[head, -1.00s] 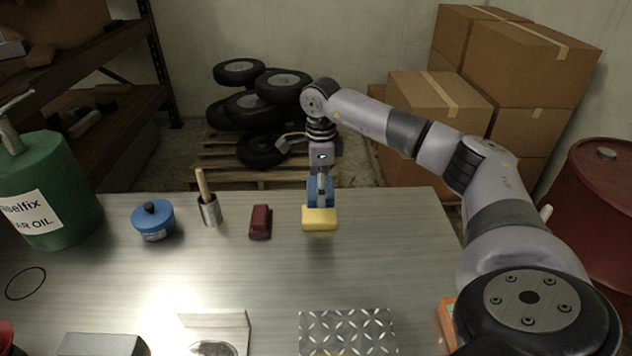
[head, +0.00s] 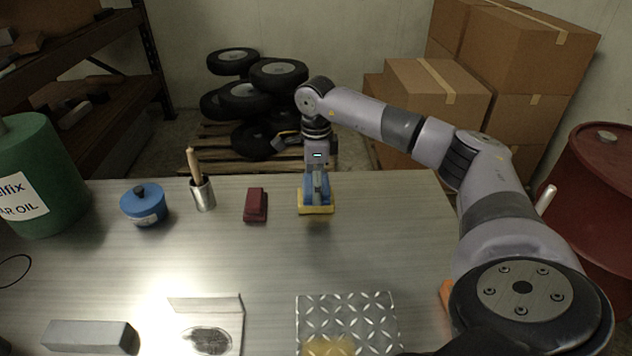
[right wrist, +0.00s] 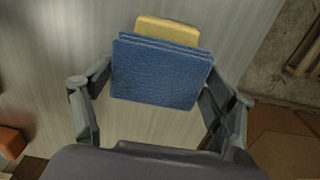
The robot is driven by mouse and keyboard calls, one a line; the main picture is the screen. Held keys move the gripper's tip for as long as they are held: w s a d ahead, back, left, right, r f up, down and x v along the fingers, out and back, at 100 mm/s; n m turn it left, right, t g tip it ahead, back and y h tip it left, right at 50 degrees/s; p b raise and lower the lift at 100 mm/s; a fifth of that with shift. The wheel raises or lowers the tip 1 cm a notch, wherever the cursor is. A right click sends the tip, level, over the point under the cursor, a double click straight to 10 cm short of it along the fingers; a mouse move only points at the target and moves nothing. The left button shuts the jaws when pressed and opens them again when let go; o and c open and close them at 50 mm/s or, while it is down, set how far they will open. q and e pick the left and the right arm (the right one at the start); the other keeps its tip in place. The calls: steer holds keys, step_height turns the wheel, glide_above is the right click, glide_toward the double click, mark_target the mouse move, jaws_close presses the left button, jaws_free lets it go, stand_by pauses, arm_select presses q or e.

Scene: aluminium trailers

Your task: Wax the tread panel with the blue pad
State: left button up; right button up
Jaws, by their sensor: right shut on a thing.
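My right gripper (head: 317,186) is shut on the blue pad (right wrist: 160,72), which sits between its fingers in the right wrist view. In the head view the pad points down at a yellow block (head: 303,207) near the back of the bench and overlaps it. I cannot tell whether pad and block touch. The tread panel (head: 370,315), a silver plate with raised diamonds, lies at the front middle of the bench. A yellowish smear (head: 328,346) shows near its front edge, which the frame cuts off. My left gripper is out of view.
A dark red block (head: 255,204), a metal cup with a wooden handle (head: 202,193) and a blue lidded pot (head: 144,208) stand left of the gripper. A grey bar (head: 90,336) and an angled plate (head: 212,320) lie front left. The bench middle is clear.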

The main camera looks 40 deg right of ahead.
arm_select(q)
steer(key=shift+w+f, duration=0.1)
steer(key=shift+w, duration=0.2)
arm_select(e)
steer(key=shift+f, duration=0.2)
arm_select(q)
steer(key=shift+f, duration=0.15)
arm_select(e)
steer(key=shift+f, duration=0.3)
steer(key=shift+f, duration=0.1)
stand_by(1.1)
steer(key=shift+r+p, duration=0.35)
steer(key=shift+r, duration=0.25)
steer(key=shift+r+p, duration=2.3)
steer(key=shift+r, duration=0.7)
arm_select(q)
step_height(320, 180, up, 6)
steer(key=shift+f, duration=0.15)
arm_select(e)
steer(key=shift+a, duration=0.1)
